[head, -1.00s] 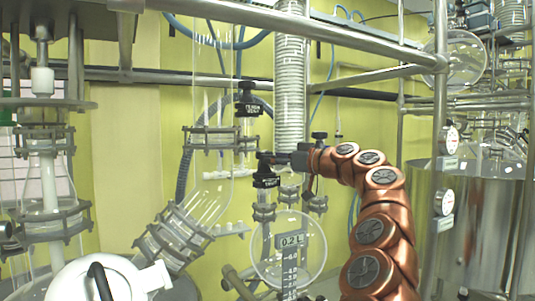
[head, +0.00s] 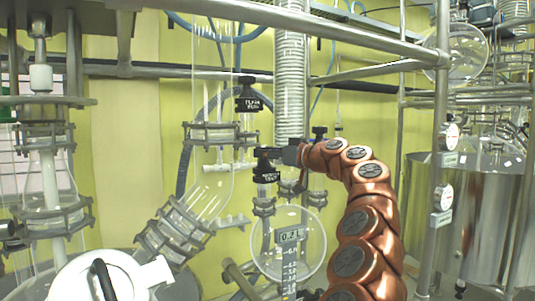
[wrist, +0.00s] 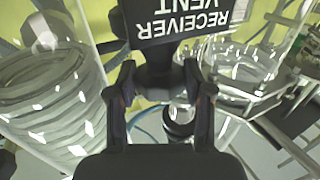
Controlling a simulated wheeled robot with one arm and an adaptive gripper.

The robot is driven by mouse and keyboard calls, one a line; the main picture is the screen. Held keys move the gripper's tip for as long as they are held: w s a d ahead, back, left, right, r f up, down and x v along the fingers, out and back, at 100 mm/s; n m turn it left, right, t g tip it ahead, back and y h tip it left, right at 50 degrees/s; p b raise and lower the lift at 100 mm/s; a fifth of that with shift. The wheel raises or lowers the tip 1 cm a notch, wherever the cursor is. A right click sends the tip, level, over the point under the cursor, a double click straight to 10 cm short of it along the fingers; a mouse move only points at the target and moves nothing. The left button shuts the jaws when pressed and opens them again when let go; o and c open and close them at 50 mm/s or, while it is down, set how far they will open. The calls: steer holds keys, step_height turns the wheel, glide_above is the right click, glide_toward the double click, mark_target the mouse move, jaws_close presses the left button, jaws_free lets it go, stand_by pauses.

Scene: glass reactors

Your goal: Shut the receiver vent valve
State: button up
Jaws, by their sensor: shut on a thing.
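The receiver vent valve (head: 266,171) is a black knob with a lettered tag, above the round glass receiver in the head view. In the wrist view the tag of the valve (wrist: 185,18) reads "RECEIVER VENT" upside down. My gripper (head: 282,156) reaches it from the right. In the wrist view the two dark fingers of my gripper (wrist: 165,82) stand either side of the valve's dark body, just below the tag, and are shut on it. The exact contact faces are partly hidden.
The round glass receiver (head: 312,246) hangs below the valve. A similar tagged black valve (head: 248,94) sits above left, and another black knob (head: 320,132) is behind my arm. A coiled glass condenser (head: 290,80) stands close behind. A steel rail (head: 300,22) crosses above.

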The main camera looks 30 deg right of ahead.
steer(key=shift+f, duration=0.1)
steer(key=h+b, duration=0.1)
steer(key=b, duration=0.1)
steer(key=m+b, duration=0.1)
steer(key=b, duration=0.1)
steer(key=shift+a+f+h, duration=0.1)
steer(key=shift+f+h, duration=0.2)
steer(key=shift+h, duration=0.1)
steer(key=m+h+b, duration=0.1)
steer(key=h+b, duration=0.1)
steer(key=b, duration=0.2)
steer(key=shift+a+m+t, duration=0.1)
steer(key=shift+m+t, duration=0.2)
steer(key=shift+t, duration=0.1)
steer(key=m+h+b, duration=0.1)
steer(key=h, duration=0.1)
steer(key=m+h+b, duration=0.1)
steer(key=h+b, duration=0.1)
steer(key=h, duration=0.1)
steer(key=shift+r+m, duration=0.15)
steer(key=shift+m, duration=0.25)
steer(key=shift+w+a+m+g+h+b, duration=0.15)
steer(key=shift+m+g+h+b, duration=0.25)
steer(key=shift+m+h+b, duration=0.5)
steer(key=shift+s+a+m+g+h+b, duration=0.1)
steer(key=shift+m+g+h+b, duration=0.4)
steer(key=shift+h, duration=0.7)
steer(key=shift+r+m+h+b, duration=0.25)
steer(key=shift+m+h+b, duration=0.25)
steer(key=shift+m+h, duration=0.15)
